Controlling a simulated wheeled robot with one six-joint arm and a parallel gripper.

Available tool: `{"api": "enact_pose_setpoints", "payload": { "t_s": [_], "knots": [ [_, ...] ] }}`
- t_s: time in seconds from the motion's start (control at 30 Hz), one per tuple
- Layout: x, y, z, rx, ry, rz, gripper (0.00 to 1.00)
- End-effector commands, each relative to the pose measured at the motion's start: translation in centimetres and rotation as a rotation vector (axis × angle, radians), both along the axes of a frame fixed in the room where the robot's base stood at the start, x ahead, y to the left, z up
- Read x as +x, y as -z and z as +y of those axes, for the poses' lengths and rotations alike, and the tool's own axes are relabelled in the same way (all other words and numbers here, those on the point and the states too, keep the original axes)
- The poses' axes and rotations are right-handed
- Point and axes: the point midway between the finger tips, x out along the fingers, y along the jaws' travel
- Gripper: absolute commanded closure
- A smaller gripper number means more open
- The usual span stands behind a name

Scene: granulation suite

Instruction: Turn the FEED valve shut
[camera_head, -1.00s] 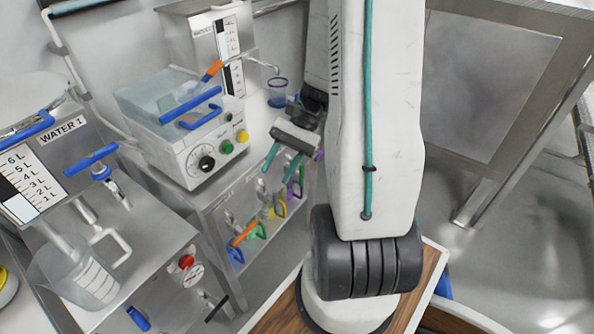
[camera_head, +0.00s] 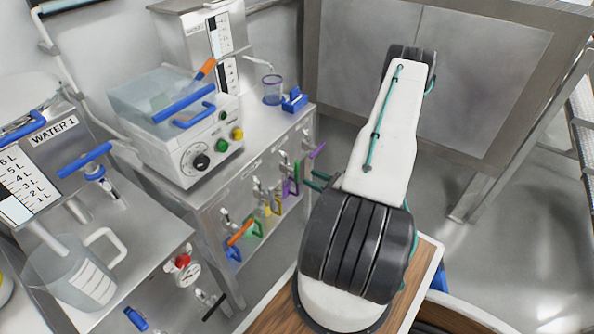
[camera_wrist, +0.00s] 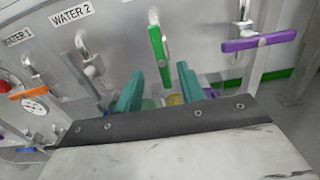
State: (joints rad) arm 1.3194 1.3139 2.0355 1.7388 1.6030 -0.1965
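No FEED label is legible, so I cannot tell which valve is FEED. Several valves with coloured handles line the bench's front panel. In the wrist view, an orange handle (camera_wrist: 28,90) is at left, a green handle (camera_wrist: 160,55) hangs upright in the middle, and a purple handle (camera_wrist: 258,42) lies nearly level at right. In the head view, the purple handle (camera_head: 317,150) sticks out at the panel's right end. My gripper (camera_wrist: 160,88) has its teal fingers apart, pointing at the panel just below the green handle. In the head view, my arm partly hides it (camera_head: 319,180).
A white unit (camera_head: 200,150) with blue handles, a small cup (camera_head: 272,89) and a blue-handled fitting (camera_head: 295,100) stand on the bench. The WATER 1 tank (camera_head: 50,165) and a jug (camera_head: 85,280) are at left. Open floor lies right.

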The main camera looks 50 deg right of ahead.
Motion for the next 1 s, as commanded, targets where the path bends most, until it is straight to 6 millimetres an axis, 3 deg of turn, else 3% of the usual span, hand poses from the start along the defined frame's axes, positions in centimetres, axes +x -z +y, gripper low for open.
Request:
{"api": "enact_pose_setpoints", "payload": {
  "t_s": [0.43, 0.83, 0.87, 1.0],
  "knots": [
    [6.5, -0.2, 0.5, -0.007, 0.000, -0.004, 0.61],
    [7.6, -0.2, 0.5, -0.006, 0.002, -0.003, 0.61],
    [7.6, -0.2, 0.5, -0.006, 0.002, -0.003, 0.64],
    [7.6, -0.2, 0.5, -0.006, 0.003, -0.003, 1.00]
  ]
}}
